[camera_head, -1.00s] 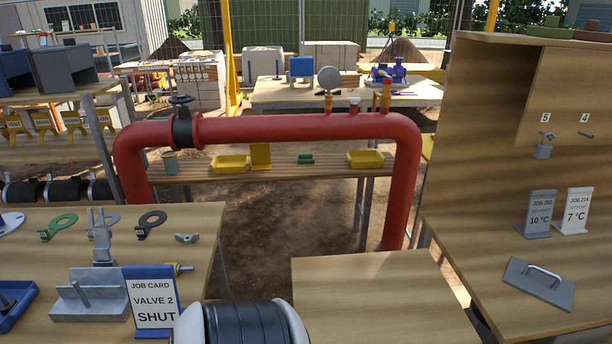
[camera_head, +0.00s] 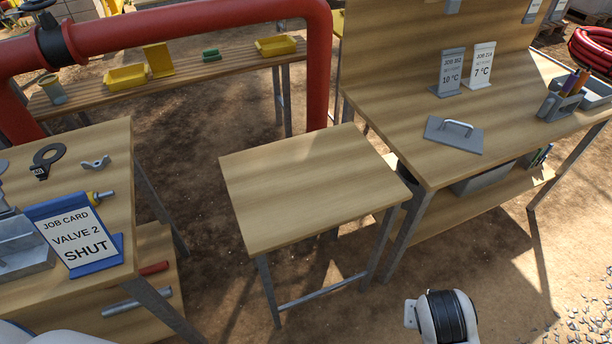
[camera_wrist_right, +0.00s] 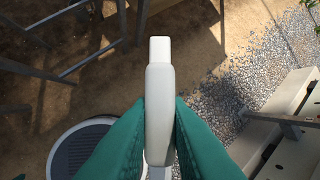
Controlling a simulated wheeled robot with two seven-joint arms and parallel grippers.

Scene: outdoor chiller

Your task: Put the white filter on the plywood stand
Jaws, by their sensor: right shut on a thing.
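The white filter (camera_wrist_right: 158,85) shows edge-on in the right wrist view as a smooth, narrow white body with a squared stub at its top end. My right gripper (camera_wrist_right: 159,122) is shut on it, with a teal finger against each side. The filter is held in the air above dirt ground. In the head view the plywood stand (camera_head: 310,185) is a small bare table in the middle, with a light wood top on grey legs. Neither the filter nor the right gripper's fingers show in the head view. My left gripper is not in view.
A job card (camera_head: 76,238) stands on the left table (camera_head: 110,160). A right bench (camera_head: 400,140) holds a grey plate with a handle (camera_head: 454,134) and two signs. A red pipe (camera_head: 200,28) runs behind. The stand's top is clear.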

